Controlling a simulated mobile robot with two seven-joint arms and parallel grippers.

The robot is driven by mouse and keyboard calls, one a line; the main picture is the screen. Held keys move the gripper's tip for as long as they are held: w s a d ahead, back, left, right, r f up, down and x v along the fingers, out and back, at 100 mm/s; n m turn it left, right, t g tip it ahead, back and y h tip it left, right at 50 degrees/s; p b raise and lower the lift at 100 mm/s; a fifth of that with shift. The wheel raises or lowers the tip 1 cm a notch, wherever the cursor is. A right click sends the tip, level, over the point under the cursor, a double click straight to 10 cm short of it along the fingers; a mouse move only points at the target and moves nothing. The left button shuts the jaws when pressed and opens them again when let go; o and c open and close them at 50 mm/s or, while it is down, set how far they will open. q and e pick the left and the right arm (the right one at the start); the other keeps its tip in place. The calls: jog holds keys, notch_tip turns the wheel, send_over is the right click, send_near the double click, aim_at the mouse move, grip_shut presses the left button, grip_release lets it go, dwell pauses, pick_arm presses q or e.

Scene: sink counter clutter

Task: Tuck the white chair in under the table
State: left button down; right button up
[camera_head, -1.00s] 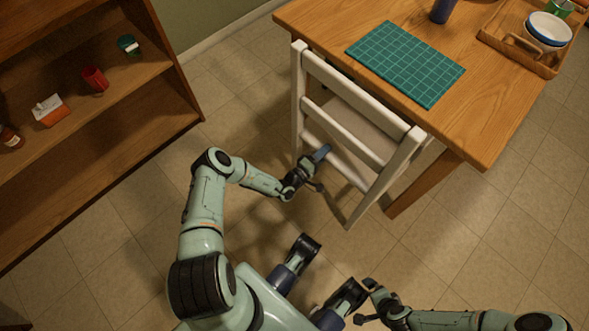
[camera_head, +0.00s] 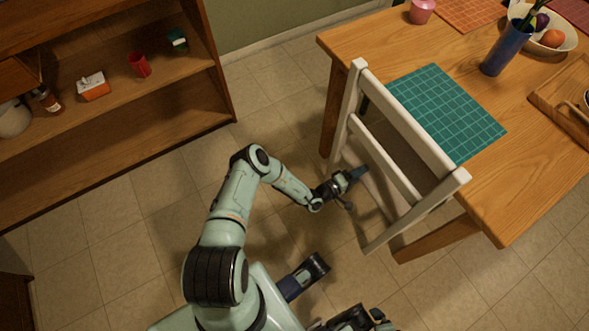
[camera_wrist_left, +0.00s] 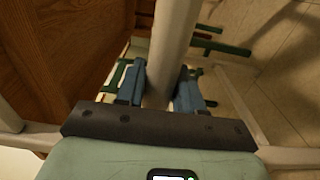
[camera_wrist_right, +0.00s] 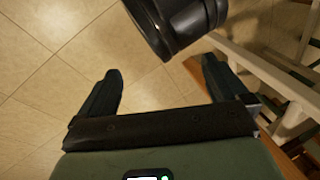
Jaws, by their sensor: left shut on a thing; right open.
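The white chair (camera_head: 410,122) stands upright at the near long side of the wooden table (camera_head: 535,185). Its top rail overlaps the table edge in the head view, and its seat is mostly hidden behind the back and under the tabletop. My left gripper (camera_head: 356,176) is shut on a bar of the chair's back. In the left wrist view the pale bar (camera_wrist_left: 170,45) runs between the blue fingers. My right gripper (camera_wrist_right: 162,85) is open and empty, low above the floor, with pale chair bars to its right; in the head view it is largely cut off.
A green mat (camera_head: 447,112), a blue cup (camera_head: 507,48), a fruit bowl (camera_head: 560,38) and a wooden tray (camera_head: 560,110) are on the table. A wooden shelf (camera_head: 200,100) with small items stands at the left. Tiled floor (camera_head: 130,225) between shelf and chair is clear.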

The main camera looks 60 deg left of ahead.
pick_arm(q)
jog(key=c, duration=0.8)
grip_release()
jog(key=shift+s+f, duration=0.25)
jog(key=shift+s, duration=0.05)
jog(key=shift+o, duration=0.2)
jog(key=shift+r, duration=0.1)
pick_arm(e)
jog(key=shift+r, duration=0.1)
pick_arm(q)
jog(key=shift+r, duration=0.1)
jog(key=s+a+p, duration=0.1)
jog(key=s+p, duration=0.5)
jog(key=s, duration=0.5)
jog(key=shift+s+p, duration=0.4)
pick_arm(e)
jog(key=s+a+r+g+y, duration=0.1)
jog(key=s+a+r+g, duration=0.1)
jog(key=s+r, duration=0.5)
jog(key=shift+s+a+r+n+g, duration=0.15)
jog(key=shift+s+a+n+g, duration=0.15)
jog(key=shift+s+a, duration=0.3)
jog(key=shift+w+a, duration=0.1)
jog(key=shift+w, duration=0.05)
